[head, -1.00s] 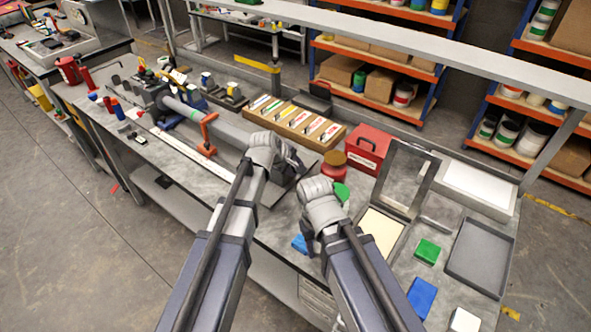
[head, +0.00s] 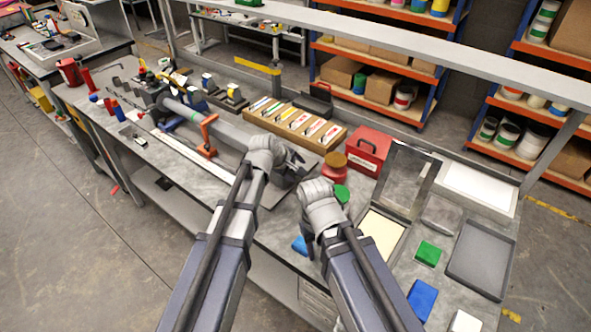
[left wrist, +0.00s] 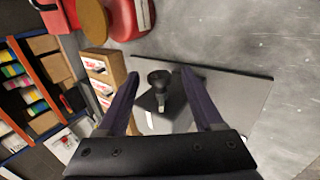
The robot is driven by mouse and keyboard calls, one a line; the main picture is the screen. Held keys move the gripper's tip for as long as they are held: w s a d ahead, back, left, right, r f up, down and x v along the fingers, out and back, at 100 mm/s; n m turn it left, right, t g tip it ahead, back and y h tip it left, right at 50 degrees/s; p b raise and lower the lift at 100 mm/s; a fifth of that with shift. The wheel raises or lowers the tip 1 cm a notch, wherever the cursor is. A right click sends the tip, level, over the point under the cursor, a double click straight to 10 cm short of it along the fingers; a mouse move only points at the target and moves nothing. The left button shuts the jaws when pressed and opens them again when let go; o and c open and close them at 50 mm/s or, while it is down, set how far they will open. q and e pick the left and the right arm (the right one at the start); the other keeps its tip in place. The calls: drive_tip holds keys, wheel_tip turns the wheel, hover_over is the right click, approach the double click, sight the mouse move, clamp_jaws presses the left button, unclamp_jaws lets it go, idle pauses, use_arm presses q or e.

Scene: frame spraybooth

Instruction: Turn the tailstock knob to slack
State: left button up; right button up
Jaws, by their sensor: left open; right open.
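A black knob (left wrist: 158,78), which looks like the tailstock knob, stands up from a dark grey block on a flat plate in the left wrist view. My left gripper (left wrist: 158,73) is open, with one finger on each side of the knob and visible gaps between. In the head view my left gripper (head: 293,160) is over the right end of the long lathe-like fixture, and its hand hides the knob. My right gripper (head: 322,205) is over the bench to the right, near a red jar; its fingers are mostly hidden, and nothing shows held.
An orange-handled part (head: 207,133) stands on the fixture bar. A wooden card box (head: 335,135) lies behind my left gripper. A red jar (head: 334,172) and a red toolbox (head: 369,148) stand close to my right gripper. Trays and coloured blocks crowd the right bench end.

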use_arm(q)
drive_tip(key=shift+r, duration=0.15)
use_arm(e)
drive_tip(key=shift+r, duration=0.1)
use_arm(q)
drive_tip(key=p+v, duration=0.6)
drive_tip(key=v, duration=0.1)
drive_tip(key=shift+s+r, duration=0.2)
drive_tip(key=shift+s, duration=0.05)
use_arm(e)
wheel_tip(320, 180, up, 6)
use_arm(q)
drive_tip(key=shift+a, duration=0.15)
